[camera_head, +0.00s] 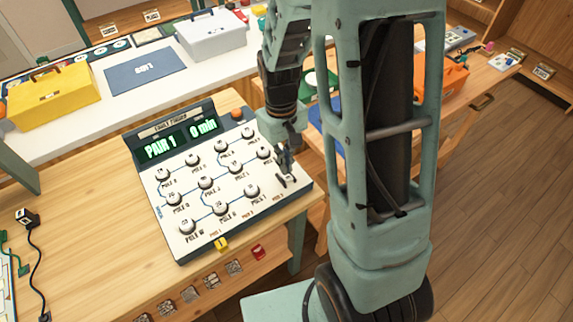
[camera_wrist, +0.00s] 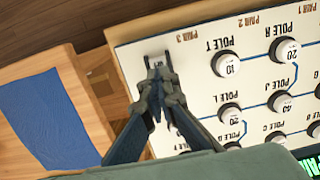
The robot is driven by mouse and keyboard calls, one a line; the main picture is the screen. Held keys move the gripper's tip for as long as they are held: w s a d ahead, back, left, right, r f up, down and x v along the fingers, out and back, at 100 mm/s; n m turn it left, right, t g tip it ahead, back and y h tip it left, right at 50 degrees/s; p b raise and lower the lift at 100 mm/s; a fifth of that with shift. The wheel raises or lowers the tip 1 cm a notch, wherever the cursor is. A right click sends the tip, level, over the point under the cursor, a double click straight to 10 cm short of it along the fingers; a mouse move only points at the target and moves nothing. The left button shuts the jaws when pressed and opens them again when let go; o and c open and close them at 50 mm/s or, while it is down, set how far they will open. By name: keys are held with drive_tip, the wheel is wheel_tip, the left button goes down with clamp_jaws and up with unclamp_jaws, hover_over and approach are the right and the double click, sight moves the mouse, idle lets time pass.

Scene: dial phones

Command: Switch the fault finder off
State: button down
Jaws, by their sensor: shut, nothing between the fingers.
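The fault finder (camera_head: 190,247) is a white panel with a dark rim on the wooden table. Its green displays are lit and read "PAIR 1" and "0 min" (camera_head: 203,127). Several round pole knobs (camera_head: 187,226) are joined by blue lines. My gripper (camera_head: 283,172) is over the panel's right side, fingers shut and empty. In the wrist view the fingertips (camera_wrist: 158,72) are at a small grey switch-like fitting (camera_wrist: 153,56) near the panel's corner. The fingers partly hide it, so its position and any contact cannot be told. The knob of Pole T (camera_wrist: 226,64) is beside it.
An orange button (camera_head: 237,115) is at the panel's upper right corner. Yellow (camera_head: 222,244) and red (camera_head: 258,252) pieces are at the table's front edge. A yellow case (camera_head: 52,102) and a white case (camera_head: 212,40) stand on the bench behind. A blue mat (camera_wrist: 45,120) lies beyond the panel's edge.

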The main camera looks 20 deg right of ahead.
wheel_tip(320, 180, up, 12)
drive_tip(key=w, duration=0.2)
drive_tip(key=shift+a+p, duration=0.35)
drive_tip(key=shift+w, duration=0.1)
